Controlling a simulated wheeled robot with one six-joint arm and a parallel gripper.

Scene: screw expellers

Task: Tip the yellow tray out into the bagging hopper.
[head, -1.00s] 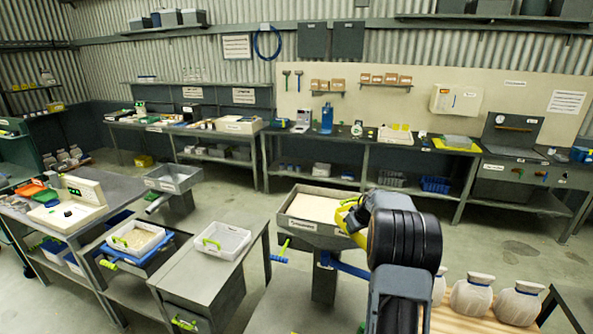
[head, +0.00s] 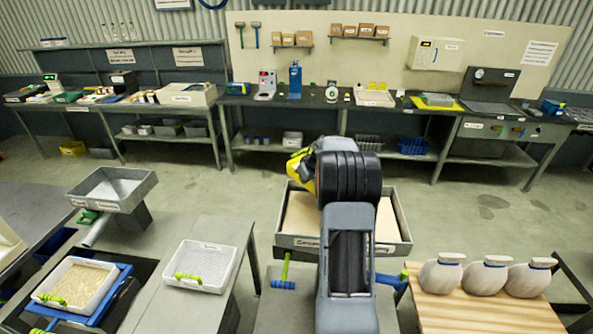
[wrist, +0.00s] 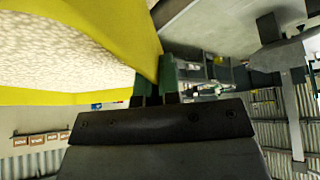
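The yellow tray (wrist: 145,35) fills the upper left of the wrist view, with a pale, grainy load inside it. My gripper (wrist: 155,88) is shut on the tray's edge. In the head view the tray (head: 298,174) shows as a small yellow patch, tilted and mostly hidden behind my dark wrist. It is held above a wide grey hopper (head: 385,248), which stands in the middle and has a flat pale inside. My arm covers the hopper's centre and part of its label. I cannot read that label surely as the bagging hopper's.
Several white bags (head: 487,275) stand on a wooden top (head: 450,310) at the right. A white tray (head: 206,262) and a grain-filled tray (head: 78,282) are at lower left. Another grey hopper (head: 112,188) stands behind them. Open floor lies beyond, before the back bench (head: 330,102).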

